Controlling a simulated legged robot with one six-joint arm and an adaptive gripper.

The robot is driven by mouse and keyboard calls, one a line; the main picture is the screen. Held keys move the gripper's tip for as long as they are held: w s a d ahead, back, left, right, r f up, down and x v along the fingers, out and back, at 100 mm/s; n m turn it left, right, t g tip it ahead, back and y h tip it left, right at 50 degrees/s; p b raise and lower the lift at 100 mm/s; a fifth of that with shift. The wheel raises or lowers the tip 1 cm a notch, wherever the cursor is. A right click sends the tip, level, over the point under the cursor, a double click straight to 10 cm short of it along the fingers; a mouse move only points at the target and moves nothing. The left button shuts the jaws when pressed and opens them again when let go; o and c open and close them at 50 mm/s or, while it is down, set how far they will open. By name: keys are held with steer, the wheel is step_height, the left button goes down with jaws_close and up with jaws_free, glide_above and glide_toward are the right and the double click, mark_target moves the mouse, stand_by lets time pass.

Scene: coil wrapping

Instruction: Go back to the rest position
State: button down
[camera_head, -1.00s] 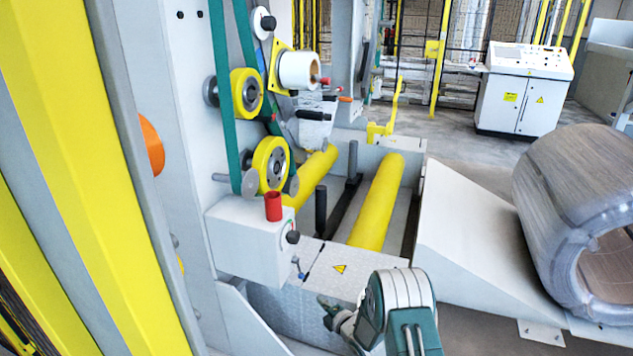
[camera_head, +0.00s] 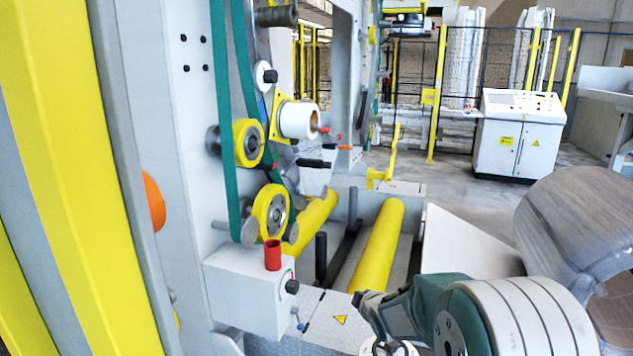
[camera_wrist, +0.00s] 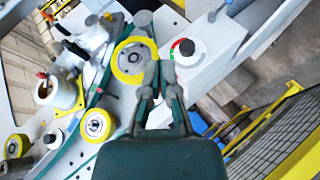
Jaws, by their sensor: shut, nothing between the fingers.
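My gripper (camera_wrist: 159,72) shows in the wrist view with its two slim grey fingers close together and nothing held. In that view it is in front of a yellow-rimmed wheel (camera_wrist: 131,62) and the white control box (camera_wrist: 215,40) with a dark knob. I cannot tell how far it is from them. In the head view my arm is folded at the bottom right, in front of the coil cradle; the fingers are not clearly visible there.
The white machine column (camera_head: 180,110) with a green belt stands at the left. Yellow rollers (camera_head: 378,250) lie in the middle. The wrapped coil (camera_head: 575,225) is at the right. A control cabinet (camera_head: 517,140) and fence are behind. Open floor lies before the cabinet.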

steer(key=s+d+r+m+g+h, duration=0.35)
steer(key=s+r+m, duration=0.5)
steer(key=s, duration=0.75)
steer(key=s+r+m+g, duration=0.1)
steer(key=s+m, duration=0.2)
steer(key=s, duration=0.8)
steer(key=s+r+m+g+y, duration=0.1)
steer(key=s+m+g, duration=0.1)
steer(key=s, duration=0.9)
steer(key=shift+s+d+r+m, duration=0.3)
steer(key=shift+d+m, duration=0.1)
steer(key=shift+m, duration=0.25)
steer(key=shift+w, duration=0.1)
